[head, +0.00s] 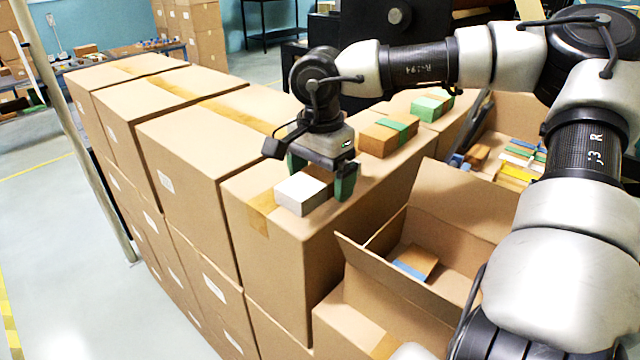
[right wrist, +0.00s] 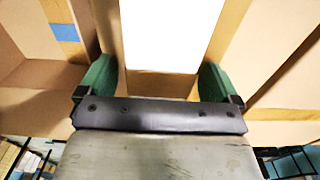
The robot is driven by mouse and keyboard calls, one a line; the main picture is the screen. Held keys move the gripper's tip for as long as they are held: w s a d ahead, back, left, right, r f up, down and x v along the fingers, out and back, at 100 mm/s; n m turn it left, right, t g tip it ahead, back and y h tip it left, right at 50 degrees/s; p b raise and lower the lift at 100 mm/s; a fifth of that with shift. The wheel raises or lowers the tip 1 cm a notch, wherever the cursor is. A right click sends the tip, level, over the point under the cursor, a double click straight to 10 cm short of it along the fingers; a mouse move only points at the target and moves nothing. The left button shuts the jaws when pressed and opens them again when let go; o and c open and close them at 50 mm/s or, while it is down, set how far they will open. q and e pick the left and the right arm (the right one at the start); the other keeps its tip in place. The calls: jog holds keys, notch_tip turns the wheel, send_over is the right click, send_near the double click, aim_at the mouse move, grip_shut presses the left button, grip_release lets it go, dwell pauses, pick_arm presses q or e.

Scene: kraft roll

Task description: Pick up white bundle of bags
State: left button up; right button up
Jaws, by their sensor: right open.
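The white bundle of bags (head: 300,194) is a small block with a bright white top, lying on top of a closed cardboard box (head: 280,238) near its front edge. My right gripper (head: 321,178) is over the bundle, its green fingers open. In the right wrist view the white bundle (right wrist: 165,35) lies between the lines of the two fingers (right wrist: 154,82), with a gap on each side. The gripper partly hides the bundle's far end in the head view. My left gripper is not in view.
A brown bundle with a green band (head: 390,136) and a green-topped bundle (head: 432,106) lie farther back on the boxes. An open carton (head: 455,215) stands to the right, holding a brown and blue bundle (head: 416,262). Stacked boxes (head: 190,130) extend left.

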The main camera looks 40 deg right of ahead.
jog(key=shift+c, duration=0.9)
jog(key=shift+r, duration=0.1)
jog(key=c, duration=0.9)
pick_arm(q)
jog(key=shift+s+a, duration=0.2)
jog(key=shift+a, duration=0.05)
pick_arm(e)
jog(key=shift+o, duration=0.2)
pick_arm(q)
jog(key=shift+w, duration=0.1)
